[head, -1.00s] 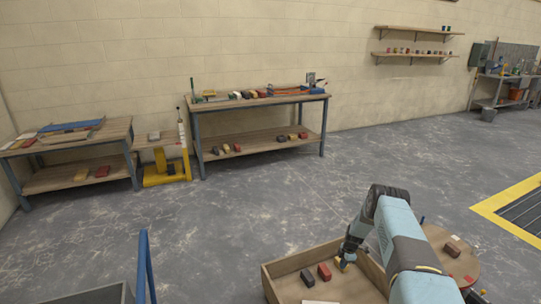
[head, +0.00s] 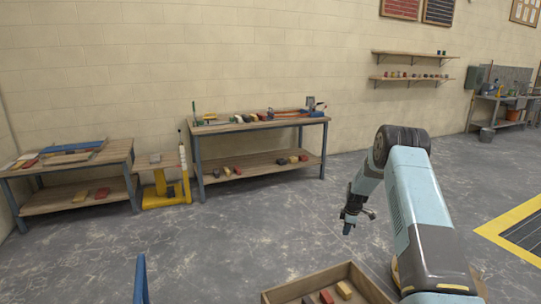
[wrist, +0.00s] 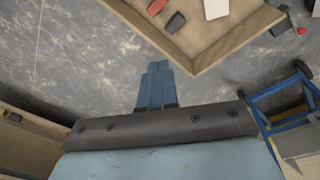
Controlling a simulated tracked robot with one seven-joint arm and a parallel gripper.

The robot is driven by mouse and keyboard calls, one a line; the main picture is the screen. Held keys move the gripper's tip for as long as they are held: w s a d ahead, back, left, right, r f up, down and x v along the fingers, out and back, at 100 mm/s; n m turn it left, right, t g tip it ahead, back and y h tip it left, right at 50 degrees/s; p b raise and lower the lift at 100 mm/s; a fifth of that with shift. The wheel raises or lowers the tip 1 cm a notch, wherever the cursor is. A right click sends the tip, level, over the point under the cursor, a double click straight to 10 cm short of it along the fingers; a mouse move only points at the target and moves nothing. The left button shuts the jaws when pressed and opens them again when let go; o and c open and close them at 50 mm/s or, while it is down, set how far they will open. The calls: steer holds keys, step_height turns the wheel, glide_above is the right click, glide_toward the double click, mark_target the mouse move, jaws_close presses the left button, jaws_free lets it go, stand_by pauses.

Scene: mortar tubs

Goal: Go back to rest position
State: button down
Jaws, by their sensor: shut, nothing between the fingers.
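My gripper (head: 347,228) hangs in the air over the grey floor, beyond the far edge of the wooden tray. In the wrist view its two blue fingers (wrist: 155,85) are pressed together with nothing between them. The tray (head: 288,289) sits low in the head view, cut off by the bottom edge. In it lie a red block (head: 326,297), a yellow block (head: 344,290) and a dark block (head: 308,299). The wrist view shows a tray corner (wrist: 222,56) just beyond the fingertips in the picture.
Two wooden workbenches (head: 262,125) (head: 75,160) stand along the wall, with a yellow pallet-jack-like stand (head: 165,190) between them. A blue rail (head: 140,280) rises at the lower left. A blue-framed cart (wrist: 270,90) shows at the wrist view's right. The middle floor is clear.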

steer(key=s+a+r+m+t, duration=0.1)
steer(key=s+a+r+m, duration=0.15)
steer(key=r, duration=0.95)
steer(key=s+a+r+m, duration=0.1)
steer(key=s+r, duration=0.3)
steer(key=r, duration=0.7)
steer(key=s+a+r+m+t, duration=0.1)
steer(key=s+a+r+m, duration=0.2)
steer(key=s+r, duration=1.15)
steer(key=s+a+r+m+t, duration=0.1)
steer(key=s+r+m, duration=0.1)
steer(key=s+r, duration=0.45)
steer(key=s+a+r+m, duration=0.2)
steer(key=s+r, duration=0.2)
steer(key=s, duration=0.6)
steer(key=s+a+m+t, duration=0.1)
steer(key=s+m, duration=0.3)
steer(key=s, duration=1.4)
steer(key=shift+s+a+f+h, duration=0.15)
steer(key=shift+a+f+h, duration=0.1)
steer(key=shift+f+h, duration=0.15)
